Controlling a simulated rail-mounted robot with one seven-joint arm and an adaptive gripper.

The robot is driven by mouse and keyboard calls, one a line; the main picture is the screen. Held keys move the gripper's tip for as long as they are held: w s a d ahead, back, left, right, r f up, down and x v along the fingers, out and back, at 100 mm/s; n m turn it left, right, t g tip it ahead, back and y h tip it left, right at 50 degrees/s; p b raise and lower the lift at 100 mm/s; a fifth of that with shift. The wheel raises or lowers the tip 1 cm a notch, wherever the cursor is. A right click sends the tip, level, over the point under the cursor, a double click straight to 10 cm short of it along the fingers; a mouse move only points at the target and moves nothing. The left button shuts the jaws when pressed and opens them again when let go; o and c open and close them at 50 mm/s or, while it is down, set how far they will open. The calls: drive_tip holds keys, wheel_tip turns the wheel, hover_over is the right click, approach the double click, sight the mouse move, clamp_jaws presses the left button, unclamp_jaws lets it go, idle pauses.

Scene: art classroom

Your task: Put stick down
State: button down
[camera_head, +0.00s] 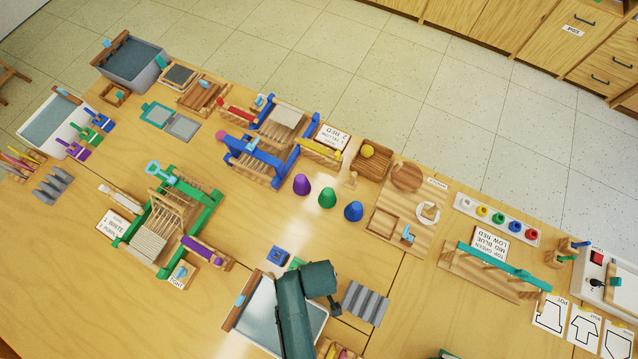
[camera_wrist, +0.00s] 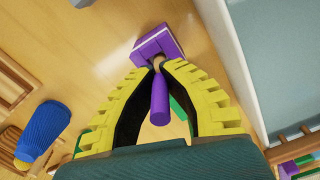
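A stick with a purple handle (camera_wrist: 159,100) and a pale wooden shaft is between the yellow fingers of my gripper (camera_wrist: 158,66) in the wrist view. The fingertips close in on the wooden shaft. A purple block (camera_wrist: 152,44) lies just beyond the fingertips, at the far end of the stick. I cannot tell whether the stick is in it, touching it or above it. Green (camera_wrist: 178,108) shows between the fingers below. In the head view my arm hides the gripper and the stick; a blue block (camera_head: 278,256) and a bit of green (camera_head: 295,264) show beside it.
A white-rimmed tray with a grey surface (camera_wrist: 280,60) stands close on the right in the wrist view; it also shows in the head view (camera_head: 245,318). A blue rounded object (camera_wrist: 43,130) is at left. A grey ridged rest (camera_head: 365,302) lies right of my arm.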

drive_tip(key=shift+f, duration=0.35)
drive_tip(key=shift+f, duration=0.1)
drive_tip(key=c, duration=1.2)
unclamp_jaws()
drive_tip(key=shift+c, duration=0.2)
